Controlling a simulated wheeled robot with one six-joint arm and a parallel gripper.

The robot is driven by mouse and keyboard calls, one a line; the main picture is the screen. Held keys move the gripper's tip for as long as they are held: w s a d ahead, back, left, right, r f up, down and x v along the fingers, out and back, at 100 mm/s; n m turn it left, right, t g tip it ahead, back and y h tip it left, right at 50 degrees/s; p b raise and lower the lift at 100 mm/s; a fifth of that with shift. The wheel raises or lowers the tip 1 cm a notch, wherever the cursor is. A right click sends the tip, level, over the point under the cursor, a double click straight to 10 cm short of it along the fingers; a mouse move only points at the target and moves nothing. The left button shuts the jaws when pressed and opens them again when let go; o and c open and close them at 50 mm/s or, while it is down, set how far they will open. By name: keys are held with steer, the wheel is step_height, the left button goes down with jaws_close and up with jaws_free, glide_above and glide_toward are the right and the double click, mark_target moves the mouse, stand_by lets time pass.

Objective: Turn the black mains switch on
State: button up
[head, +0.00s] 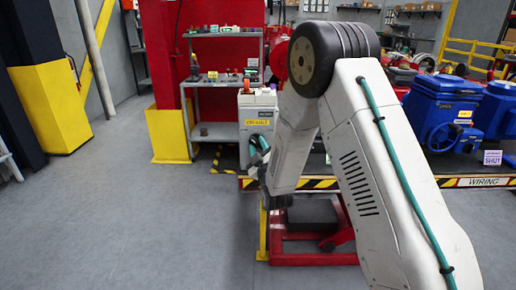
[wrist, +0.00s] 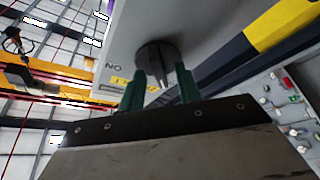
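A dark round switch knob (wrist: 160,56) with a raised grip sits on a light grey panel (wrist: 205,22) in the wrist view. Lettering that reads "NO" in this tilted view and a yellow label (wrist: 121,81) are beside it. My gripper (wrist: 160,74) has two green fingers set apart, one on each side of the knob. I cannot tell whether they touch it. In the head view, my gripper (head: 259,152) is at the front of a grey box (head: 258,103) with a yellow label.
A yellow-and-black striped bench edge (head: 318,184) runs right of the box. A red stand (head: 310,258) is below. Blue valve actuators (head: 440,110) stand at the right. A grey shelf (head: 215,82) stands behind. The floor at left is clear.

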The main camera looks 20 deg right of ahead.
jaws_close()
